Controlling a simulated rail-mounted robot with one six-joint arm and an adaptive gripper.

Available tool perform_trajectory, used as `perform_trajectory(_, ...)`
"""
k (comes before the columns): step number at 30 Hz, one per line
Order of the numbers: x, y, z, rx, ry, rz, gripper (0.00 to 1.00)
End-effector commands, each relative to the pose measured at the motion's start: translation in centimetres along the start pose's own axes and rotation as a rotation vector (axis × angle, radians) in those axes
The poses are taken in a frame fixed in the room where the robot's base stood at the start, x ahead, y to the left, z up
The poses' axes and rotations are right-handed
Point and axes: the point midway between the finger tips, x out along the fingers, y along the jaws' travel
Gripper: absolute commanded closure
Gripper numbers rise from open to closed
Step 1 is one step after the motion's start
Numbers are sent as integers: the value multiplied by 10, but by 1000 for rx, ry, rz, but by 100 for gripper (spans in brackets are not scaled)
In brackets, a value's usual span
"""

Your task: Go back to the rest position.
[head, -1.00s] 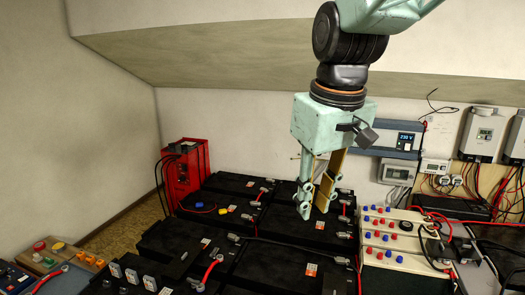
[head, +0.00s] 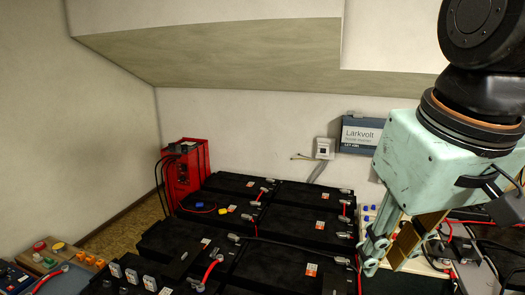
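My gripper (head: 388,262) is at the lower right of the head view, large and close to the camera. One pale green finger and one tan finger point down with a gap between them, and nothing shows in the gap. It hangs in front of the right end of the battery bank (head: 255,254) and the pale terminal panel, hiding most of that panel. Whether the fingertips touch anything cannot be told.
Black batteries with red and black cables fill the middle. A red unit (head: 183,170) stands at the back left. A box with buttons (head: 45,255) is at the lower left. A Larkvolt wall unit (head: 360,133) and a small white box (head: 324,148) hang on the back wall.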

Motion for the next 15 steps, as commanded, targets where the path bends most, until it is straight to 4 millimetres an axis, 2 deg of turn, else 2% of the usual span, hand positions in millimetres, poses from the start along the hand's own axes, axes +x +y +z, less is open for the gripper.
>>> perform_trajectory(9,-5,7,57,89,26,15,80)
perform_trajectory(15,-5,8,81,129,36,21,80)
